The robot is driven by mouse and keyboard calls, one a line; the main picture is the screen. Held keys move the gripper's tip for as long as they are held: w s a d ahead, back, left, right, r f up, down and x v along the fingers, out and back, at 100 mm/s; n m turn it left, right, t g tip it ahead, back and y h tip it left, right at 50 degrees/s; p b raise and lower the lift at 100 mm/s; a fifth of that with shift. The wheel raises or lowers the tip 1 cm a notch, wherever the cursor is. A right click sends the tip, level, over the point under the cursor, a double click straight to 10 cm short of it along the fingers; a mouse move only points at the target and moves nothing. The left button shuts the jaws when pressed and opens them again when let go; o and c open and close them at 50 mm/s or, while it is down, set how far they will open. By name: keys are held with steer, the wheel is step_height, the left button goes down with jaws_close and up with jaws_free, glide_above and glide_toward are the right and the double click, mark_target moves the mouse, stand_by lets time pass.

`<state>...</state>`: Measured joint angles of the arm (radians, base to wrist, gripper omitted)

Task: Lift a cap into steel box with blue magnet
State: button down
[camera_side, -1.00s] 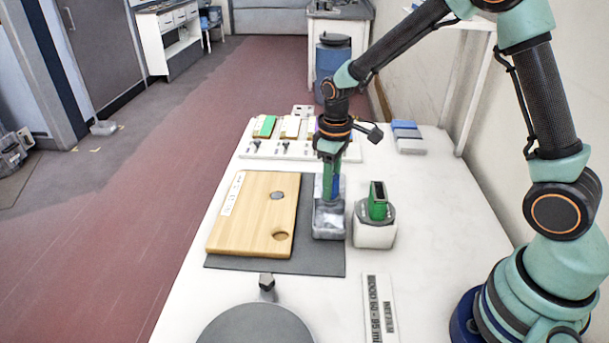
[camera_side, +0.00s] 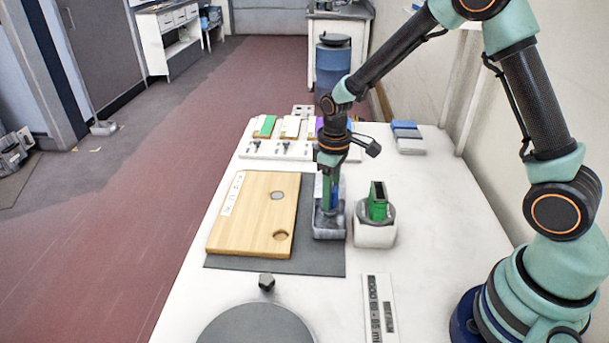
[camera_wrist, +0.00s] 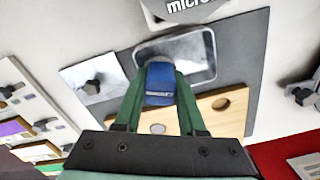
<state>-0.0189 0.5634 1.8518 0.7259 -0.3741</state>
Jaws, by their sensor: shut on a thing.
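My gripper (camera_side: 329,208) has green fingers, also seen in the wrist view (camera_wrist: 160,82), and is shut on the blue magnet (camera_wrist: 160,85). The magnet also shows between the fingers in the side view (camera_side: 335,195). The magnet's lower end is at the open steel box (camera_side: 329,233); whether it touches the floor is hidden. The wrist view shows the box's grey inside and light rim (camera_wrist: 206,45). The wooden board (camera_side: 250,215) left of the box has a grey disc, likely a cap (camera_side: 278,195), in one recess and an empty recess (camera_side: 281,236). Any cap under the magnet is hidden.
A white holder with a green-and-black item (camera_side: 377,205) stands close right of the box. A rack with small knobs (camera_side: 300,150) lies behind. A grey round plate (camera_side: 255,326) and a labelled strip (camera_side: 380,310) are in front.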

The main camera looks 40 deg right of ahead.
steer(key=shift+f, duration=0.45)
stand_by(1.3)
steer(key=shift+r, duration=3.6)
